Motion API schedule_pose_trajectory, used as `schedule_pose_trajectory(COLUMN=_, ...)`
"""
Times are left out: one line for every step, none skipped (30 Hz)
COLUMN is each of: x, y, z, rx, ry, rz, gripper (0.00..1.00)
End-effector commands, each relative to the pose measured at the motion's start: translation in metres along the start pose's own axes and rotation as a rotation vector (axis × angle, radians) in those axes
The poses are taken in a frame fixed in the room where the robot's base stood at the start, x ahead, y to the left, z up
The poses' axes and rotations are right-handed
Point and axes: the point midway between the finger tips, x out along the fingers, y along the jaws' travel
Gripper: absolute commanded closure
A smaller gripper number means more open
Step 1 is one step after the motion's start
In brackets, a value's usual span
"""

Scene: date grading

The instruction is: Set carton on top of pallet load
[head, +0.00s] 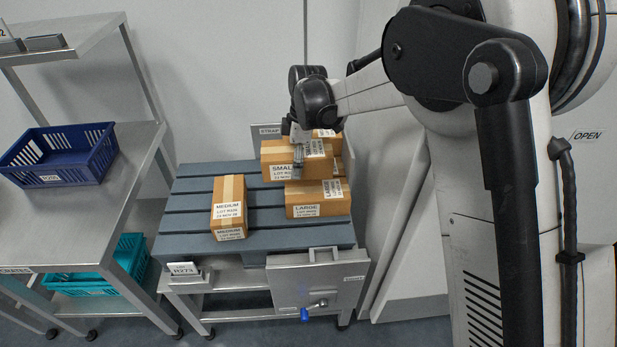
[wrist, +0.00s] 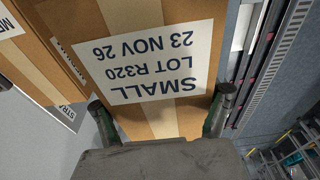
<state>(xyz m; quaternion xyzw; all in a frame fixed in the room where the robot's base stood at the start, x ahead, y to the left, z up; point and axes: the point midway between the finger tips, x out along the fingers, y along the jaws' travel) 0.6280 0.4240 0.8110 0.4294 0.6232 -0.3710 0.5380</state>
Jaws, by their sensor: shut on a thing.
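My gripper (head: 298,158) is shut on a brown carton (head: 273,155) labelled SMALL, at the back right of the pallet. In the wrist view the fingers (wrist: 163,112) sit at opposite sides of this carton (wrist: 165,120), whose label fills the middle. The blue-grey pallet (head: 188,205) bears a carton marked MEDIUM (head: 229,188) on the left and one marked LARGE (head: 305,211) at front right. More carton faces show behind and beside the held carton, partly hidden by it and the gripper. I cannot tell whether the held carton touches those below.
A steel table (head: 105,170) on the left holds a dark blue crate (head: 62,178), with a teal crate (head: 105,272) on its lower shelf. A grey panel (head: 315,283) with a blue-tipped handle stands at the pallet's front right. The pallet's left strip is bare.

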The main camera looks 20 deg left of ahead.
Motion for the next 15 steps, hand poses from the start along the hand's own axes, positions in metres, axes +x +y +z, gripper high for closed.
schedule_pose_trajectory(x=0.004, y=0.001, z=0.01, rx=0.004, ry=0.0, rz=0.0, gripper=0.75)
schedule_pose_trajectory(x=0.006, y=0.001, z=0.015, rx=0.004, ry=0.0, rz=0.0, gripper=0.75)
schedule_pose_trajectory(x=0.009, y=0.001, z=0.021, rx=0.003, ry=0.0, rz=0.0, gripper=0.75)
schedule_pose_trajectory(x=0.011, y=0.001, z=0.024, rx=0.002, ry=0.0, rz=0.0, gripper=0.75)
schedule_pose_trajectory(x=0.012, y=0.001, z=0.028, rx=0.002, ry=0.0, rz=0.0, gripper=0.75)
schedule_pose_trajectory(x=0.013, y=0.001, z=0.031, rx=0.002, ry=0.0, rz=0.0, gripper=0.75)
schedule_pose_trajectory(x=0.014, y=0.001, z=0.034, rx=0.003, ry=0.0, rz=0.0, gripper=0.75)
schedule_pose_trajectory(x=0.014, y=0.001, z=0.035, rx=0.002, ry=0.0, rz=0.0, gripper=0.75)
schedule_pose_trajectory(x=0.015, y=0.001, z=0.036, rx=0.002, ry=0.0, rz=0.0, gripper=0.75)
schedule_pose_trajectory(x=0.015, y=0.001, z=0.037, rx=0.002, ry=0.0, rz=0.0, gripper=0.75)
schedule_pose_trajectory(x=0.016, y=0.001, z=0.037, rx=0.001, ry=0.0, rz=0.0, gripper=0.75)
schedule_pose_trajectory(x=0.018, y=0.001, z=0.038, rx=0.001, ry=0.0, rz=0.0, gripper=0.75)
schedule_pose_trajectory(x=0.02, y=0.001, z=0.038, rx=0.001, ry=0.0, rz=0.0, gripper=0.75)
schedule_pose_trajectory(x=0.023, y=0.001, z=0.038, rx=0.001, ry=0.0, rz=0.0, gripper=0.75)
schedule_pose_trajectory(x=0.028, y=0.001, z=0.039, rx=0.001, ry=0.0, rz=0.0, gripper=0.75)
